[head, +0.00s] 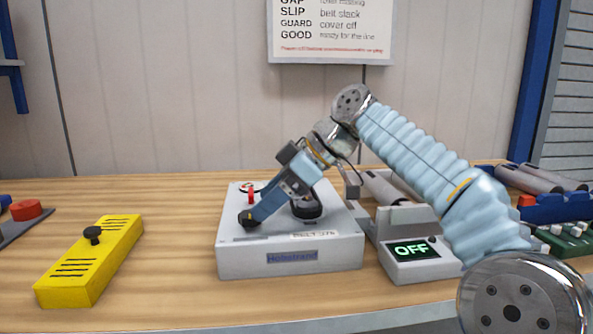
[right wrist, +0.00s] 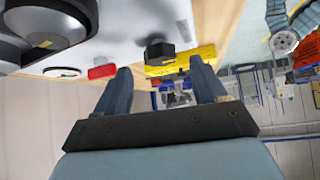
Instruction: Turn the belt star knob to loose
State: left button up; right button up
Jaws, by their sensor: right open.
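A grey machine box (head: 245,262) sits on the table. A small black knob (head: 245,221) is at its left front; a larger dark round knob (head: 308,209) stands right of it, behind a small label. I cannot tell from their shapes which is the star knob. My right gripper (head: 258,210) reaches down-left over the box, its tips close to the small black knob. In the right wrist view the open fingers (right wrist: 162,82) point toward that black knob (right wrist: 160,51), with nothing between them. Contact cannot be told. My left gripper is not in view.
A red lever (head: 251,194) stands on the box behind my gripper. A yellow box (head: 95,265) with a black knob is to the left. A grey unit with an "OFF" display (head: 417,249) stands right of the box. A sign (head: 330,28) hangs behind. Table between the boxes is clear.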

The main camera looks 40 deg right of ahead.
jog(key=v, duration=1.1)
jog(key=shift+f, duration=0.1)
